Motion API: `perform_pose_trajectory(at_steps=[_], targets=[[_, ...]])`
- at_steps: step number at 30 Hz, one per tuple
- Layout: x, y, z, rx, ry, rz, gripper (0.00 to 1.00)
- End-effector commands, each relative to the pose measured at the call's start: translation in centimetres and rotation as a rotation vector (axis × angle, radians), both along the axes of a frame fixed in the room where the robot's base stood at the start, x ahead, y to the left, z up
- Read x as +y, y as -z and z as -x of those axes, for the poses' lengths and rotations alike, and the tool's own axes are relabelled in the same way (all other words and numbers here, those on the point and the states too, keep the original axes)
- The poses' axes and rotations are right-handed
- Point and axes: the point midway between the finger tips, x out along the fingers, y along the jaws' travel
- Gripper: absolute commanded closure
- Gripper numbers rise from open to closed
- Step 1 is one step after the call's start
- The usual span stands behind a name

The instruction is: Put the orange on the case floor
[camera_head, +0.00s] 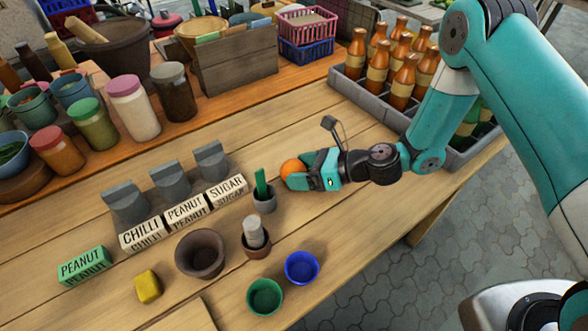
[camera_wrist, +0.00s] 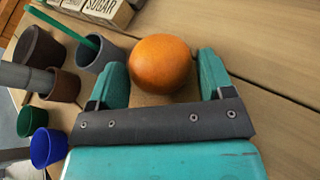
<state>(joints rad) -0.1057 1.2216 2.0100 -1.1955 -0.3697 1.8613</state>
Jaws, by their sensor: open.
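The orange (camera_head: 293,170) rests on the wooden table, right of the small grey cup with the green stick. My gripper (camera_head: 303,174) is low over the table beside it. In the wrist view the orange (camera_wrist: 160,62) lies in front of my gripper (camera_wrist: 162,80), partly between its two teal fingers. The fingers are open, with a gap showing on both sides of the orange. The grey case (camera_head: 352,96) stands at the table's right side. It holds orange-brown bottles and green bottles in compartments. My arm hides part of the case, and its floor is hard to see.
The small grey cup (camera_head: 264,199) with a green stick stands close left of my gripper. A brown mortar (camera_head: 201,253), a green cup (camera_head: 265,297) and a blue cup (camera_head: 301,268) stand nearer the front. Bare table lies between the orange and the case.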

Motion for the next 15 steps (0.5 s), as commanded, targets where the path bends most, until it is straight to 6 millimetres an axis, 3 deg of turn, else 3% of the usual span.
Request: perform_pose_trajectory(at_steps=[4, 9, 11, 15], targets=[[-0.03, 0.01, -0.01, 0.000, 0.001, 0.000, 0.26], [-0.05, 0.00, -0.01, 0.000, 0.000, 0.000, 0.63], [-0.05, -0.03, -0.01, -0.001, 0.001, 0.001, 0.68], [-0.06, -0.03, -0.02, -0.001, 0.001, 0.001, 0.69]])
